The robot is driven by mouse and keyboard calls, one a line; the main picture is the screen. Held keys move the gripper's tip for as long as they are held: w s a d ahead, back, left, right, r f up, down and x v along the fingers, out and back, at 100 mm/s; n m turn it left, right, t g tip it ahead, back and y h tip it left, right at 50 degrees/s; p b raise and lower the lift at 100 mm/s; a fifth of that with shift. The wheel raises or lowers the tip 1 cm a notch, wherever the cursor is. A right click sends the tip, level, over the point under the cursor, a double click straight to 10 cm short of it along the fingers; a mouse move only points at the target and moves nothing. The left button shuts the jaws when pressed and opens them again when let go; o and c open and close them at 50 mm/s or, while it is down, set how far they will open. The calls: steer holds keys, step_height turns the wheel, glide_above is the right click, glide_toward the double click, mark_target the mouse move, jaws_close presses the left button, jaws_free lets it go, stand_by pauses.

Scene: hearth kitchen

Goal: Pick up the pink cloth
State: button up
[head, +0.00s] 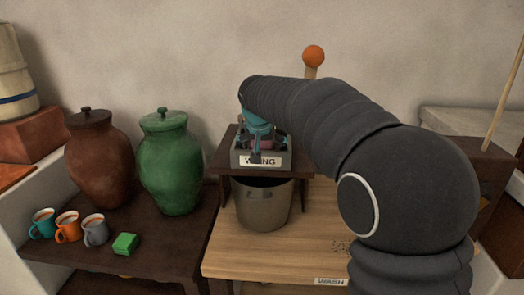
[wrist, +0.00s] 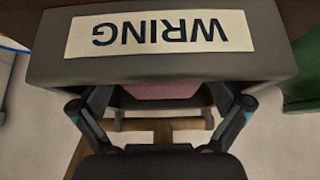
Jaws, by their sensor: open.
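The pink cloth (head: 264,144) shows as a small patch in the grey box labelled WRING (head: 236,159), mostly hidden by my gripper (head: 257,150) and the box wall. In the wrist view the cloth (wrist: 162,90) shows as a pink strip between my open fingers, just under the WRING box front (wrist: 45,62). My gripper (wrist: 160,112) is open and points down at the box, its fingers to either side of the cloth. I cannot tell whether the fingers touch the cloth.
The box stands on a dark raised shelf (head: 225,165) above a metal bucket (head: 262,208) on a wooden counter (head: 300,250). At left are a brown jar (head: 100,155), a green jar (head: 172,165), several mugs and a green sponge (head: 125,243).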

mark_target(262, 143)
steer(key=c, duration=1.3)
steer(key=shift+c, duration=0.2)
steer(key=shift+r, duration=0.1)
steer(key=shift+r, duration=0.6)
step_height(262, 143, up, 6)
steer(key=shift+p, duration=0.45)
steer(key=s+b, duration=0.3)
steer(key=s, duration=1.5)
steer(key=shift+a+f, duration=0.2)
steer(key=shift+a, duration=0.15)
